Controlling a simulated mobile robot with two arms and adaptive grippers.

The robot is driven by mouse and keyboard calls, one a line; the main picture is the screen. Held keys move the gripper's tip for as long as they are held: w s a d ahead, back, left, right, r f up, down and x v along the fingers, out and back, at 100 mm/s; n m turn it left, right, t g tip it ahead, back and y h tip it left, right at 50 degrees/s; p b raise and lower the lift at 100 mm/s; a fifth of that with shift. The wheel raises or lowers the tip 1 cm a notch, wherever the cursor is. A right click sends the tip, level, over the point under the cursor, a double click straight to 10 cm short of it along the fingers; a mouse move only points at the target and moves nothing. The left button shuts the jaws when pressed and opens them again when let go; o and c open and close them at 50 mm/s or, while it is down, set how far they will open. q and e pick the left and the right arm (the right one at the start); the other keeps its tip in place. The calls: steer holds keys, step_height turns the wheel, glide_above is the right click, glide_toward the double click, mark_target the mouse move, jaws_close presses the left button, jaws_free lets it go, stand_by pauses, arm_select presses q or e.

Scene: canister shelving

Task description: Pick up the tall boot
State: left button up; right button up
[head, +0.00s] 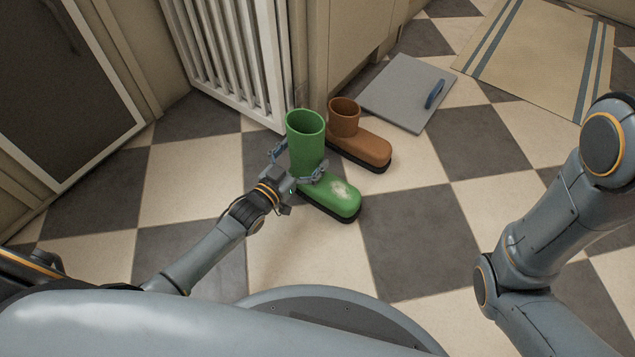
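The tall boot is green (308,145), with a dark sole and a pale worn patch on its toe. It stands upright on the floor, its toe pointing to the lower right. My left gripper (299,163) is at the lower part of its shaft, with one finger on the left side and one on the right, in front of the shaft and above the foot. The fingers are spread wide and look open; fingertip contact is not clear. My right arm shows at the right, but its gripper is out of view.
A shorter brown boot (360,145) stands close behind the green one. Behind it lie a grey board with a blue handle (405,92) and a striped mat (535,55). A white radiator (232,60) and cabinet (350,40) stand behind. Checkered floor is clear at left.

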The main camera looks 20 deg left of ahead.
arm_select(q)
steer(key=shift+w+d, duration=0.1)
steer(key=shift+w, duration=0.15)
steer(key=c, duration=1.6)
steer(key=shift+r, duration=0.25)
steer(key=shift+r, duration=0.1)
